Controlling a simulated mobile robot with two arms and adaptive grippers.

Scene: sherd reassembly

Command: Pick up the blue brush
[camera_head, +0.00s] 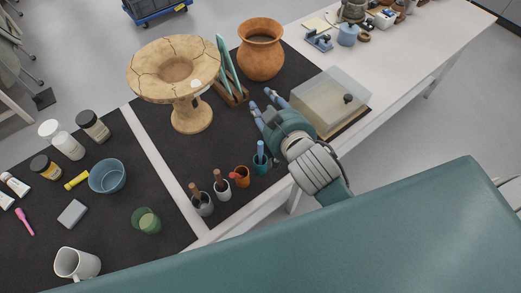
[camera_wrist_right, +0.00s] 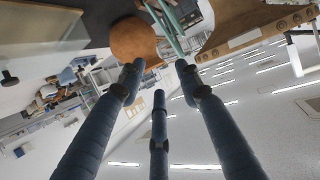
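The blue brush (camera_head: 260,148) stands upright in a small teal cup (camera_head: 260,165) near the front edge of the dark mat, at the right end of a row of cups. My right gripper (camera_head: 263,99) is beyond the brush in the head view, apart from it, with its fingers spread and pointing away toward the pot and plate rack. In the right wrist view the three blue-grey fingers (camera_wrist_right: 160,82) are apart with nothing between them, and the brush does not show. My left gripper is not in view.
Orange, white and grey cups (camera_head: 222,190) holding tools stand left of the brush. A translucent box (camera_head: 330,101) is right of the gripper. A terracotta pot (camera_head: 261,52), also in the wrist view (camera_wrist_right: 133,40), a plate rack (camera_head: 232,94) and a cracked pedestal vessel (camera_head: 190,112) stand behind.

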